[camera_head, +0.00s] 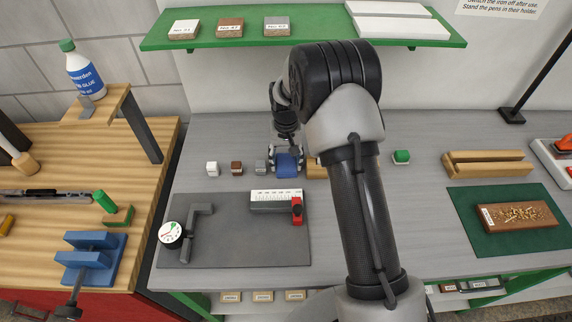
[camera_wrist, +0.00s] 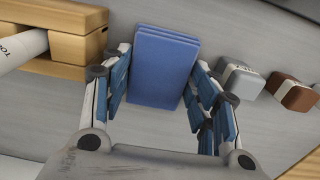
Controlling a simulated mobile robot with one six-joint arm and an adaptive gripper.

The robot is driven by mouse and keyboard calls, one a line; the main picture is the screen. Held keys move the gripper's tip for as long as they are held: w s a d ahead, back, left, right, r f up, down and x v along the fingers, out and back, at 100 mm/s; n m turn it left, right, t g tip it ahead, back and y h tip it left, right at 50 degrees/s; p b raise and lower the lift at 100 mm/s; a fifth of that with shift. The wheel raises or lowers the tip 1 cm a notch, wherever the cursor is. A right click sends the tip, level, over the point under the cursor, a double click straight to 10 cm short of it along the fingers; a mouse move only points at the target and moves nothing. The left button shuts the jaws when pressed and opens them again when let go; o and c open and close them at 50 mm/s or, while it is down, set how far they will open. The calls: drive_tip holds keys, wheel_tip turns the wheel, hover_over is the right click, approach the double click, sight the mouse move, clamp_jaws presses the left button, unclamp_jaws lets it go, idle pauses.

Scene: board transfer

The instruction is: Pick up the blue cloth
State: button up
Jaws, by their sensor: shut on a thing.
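The blue cloth (camera_head: 288,166) is a flat-faced folded pad at the middle of the grey bench, behind the dark measuring plate. In the wrist view the cloth (camera_wrist: 162,65) stands between my fingers, its far end reaching past the fingertips. My gripper (camera_head: 286,158) points down over it and is shut on its two sides. The fingers (camera_wrist: 158,70) show in the wrist view with blue pads to the left and right of the cloth. I cannot tell whether the cloth touches the bench.
Small white (camera_head: 212,168), brown (camera_head: 236,168) and grey (camera_head: 260,167) blocks stand left of the cloth. A wooden block (camera_wrist: 60,40) holding a white roll is close on the other side. The dark plate (camera_head: 235,240) carries a gauge and scale. A green shelf (camera_head: 310,38) hangs above.

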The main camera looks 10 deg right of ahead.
sight(285, 162)
drive_tip(key=shift+r, duration=0.15)
drive_tip(key=shift+c, duration=0.2)
drive_tip(key=shift+w+a+r, duration=0.1)
drive_tip(key=shift+a+r, duration=0.05)
drive_tip(key=shift+r, duration=0.1)
wheel_tip(285, 162, up, 6)
drive_tip(key=shift+r+p, duration=0.15)
drive_tip(key=shift+p, duration=1)
drive_tip(key=w+a+p, duration=0.1)
drive_tip(key=w+a, duration=0.1)
drive_tip(key=a, duration=0.7)
drive_tip(key=w+a+p, duration=0.1)
drive_tip(key=a, duration=0.9)
drive_tip(key=shift+w+a, duration=0.15)
drive_tip(key=shift+w, duration=0.25)
